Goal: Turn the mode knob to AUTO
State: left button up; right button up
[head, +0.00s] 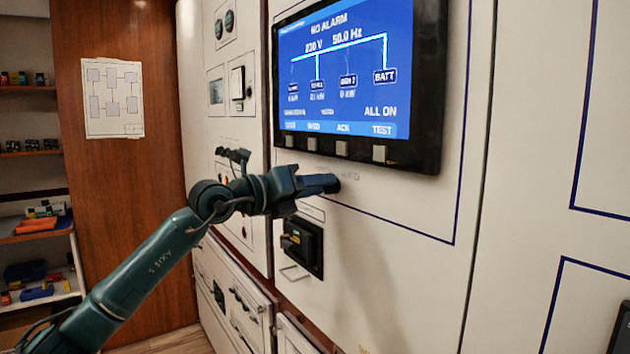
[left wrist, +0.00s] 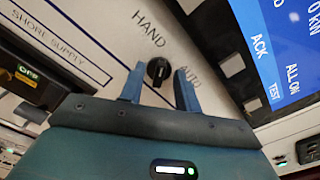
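The mode knob (left wrist: 158,69) is a small round black knob on the white panel, between the printed words HAND (left wrist: 148,29) and AUTO (left wrist: 189,77) in the left wrist view. Which word its pointer faces is too small to tell for sure. My left gripper (left wrist: 159,84) is open, with one blue finger on each side of the knob and visible gaps to it. In the head view my left gripper (head: 326,184) is at the panel below the screen and hides most of the knob. My right gripper is not in view.
The alarm screen (head: 345,70) with a row of buttons sits just above the left gripper. Shelves with loose items stand at the far left.

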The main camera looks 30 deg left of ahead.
pick_arm(q)
jog(key=shift+c, duration=0.7)
grip_shut()
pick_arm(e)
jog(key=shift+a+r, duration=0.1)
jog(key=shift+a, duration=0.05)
pick_arm(q)
jog(key=shift+f+m, duration=0.1)
jog(key=shift+m, duration=0.3)
jog(key=shift+s+d+m+b, duration=0.1)
jog(key=shift+m+b, duration=0.95)
jog(key=shift+m, duration=2.2)
jog(key=shift+d+m+b, duration=0.1)
jog(key=shift+m+b, duration=0.95)
jog(key=shift+m, duration=2.2)
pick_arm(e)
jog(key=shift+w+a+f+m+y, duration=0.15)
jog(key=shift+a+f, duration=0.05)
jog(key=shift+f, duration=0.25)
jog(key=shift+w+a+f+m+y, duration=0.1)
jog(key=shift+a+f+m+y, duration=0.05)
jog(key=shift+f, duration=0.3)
